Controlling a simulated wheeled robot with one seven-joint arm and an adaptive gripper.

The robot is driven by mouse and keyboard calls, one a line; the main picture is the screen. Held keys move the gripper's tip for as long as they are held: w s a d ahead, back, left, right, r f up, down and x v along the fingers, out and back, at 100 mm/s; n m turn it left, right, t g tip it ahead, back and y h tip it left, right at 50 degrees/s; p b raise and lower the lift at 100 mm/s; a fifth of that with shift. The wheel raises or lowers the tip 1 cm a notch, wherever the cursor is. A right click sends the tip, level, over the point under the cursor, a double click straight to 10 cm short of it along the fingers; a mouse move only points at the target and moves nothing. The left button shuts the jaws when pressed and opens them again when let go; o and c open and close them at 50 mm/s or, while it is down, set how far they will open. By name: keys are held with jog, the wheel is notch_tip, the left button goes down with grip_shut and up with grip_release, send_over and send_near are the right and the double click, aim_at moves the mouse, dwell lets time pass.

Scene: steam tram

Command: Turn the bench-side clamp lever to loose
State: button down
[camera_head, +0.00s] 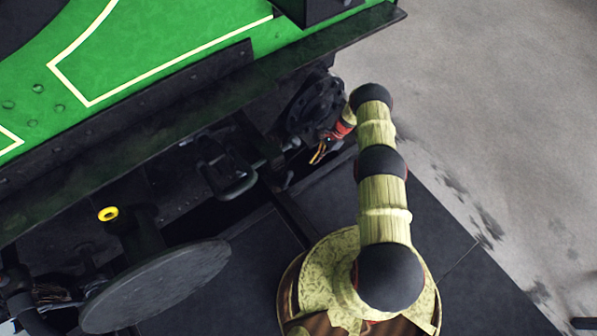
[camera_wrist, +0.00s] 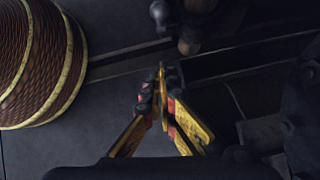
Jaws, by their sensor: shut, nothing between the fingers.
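My gripper (camera_head: 319,152), with yellow and red fingers, is low beside the dark underside of the green tram, at the end of my arm. In the wrist view my gripper (camera_wrist: 162,78) has its fingertips together and empty. A dark rod with a rounded end (camera_head: 291,143) lies just left of it in the head view. In the wrist view dark rounded knobs (camera_wrist: 188,44) are just beyond the fingertips, with no clear contact. I cannot tell for sure which part is the clamp lever, or its setting; the area is very dark.
The green tram body (camera_head: 150,45) with a dark ledge (camera_head: 200,118) overhangs the work area. A dark round plate (camera_head: 155,285) and a yellow ring (camera_head: 108,213) are at lower left. A dark looped bracket (camera_head: 230,178) is left of my gripper. Grey ground (camera_head: 490,110) at right is open.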

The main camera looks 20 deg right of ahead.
aim_at(287, 180)
jog(key=s+a+f+b, duration=0.1)
jog(key=a+f+b, duration=0.2)
jog(key=a+f, duration=0.3)
jog(key=shift+s+a+f+b, duration=0.3)
jog(key=shift+s+a+b, duration=0.1)
jog(key=shift+a, duration=1.25)
jog(key=shift+a+r+h+p, duration=0.15)
jog(key=shift+r+h+p, duration=0.1)
jog(key=shift+h+p, duration=0.35)
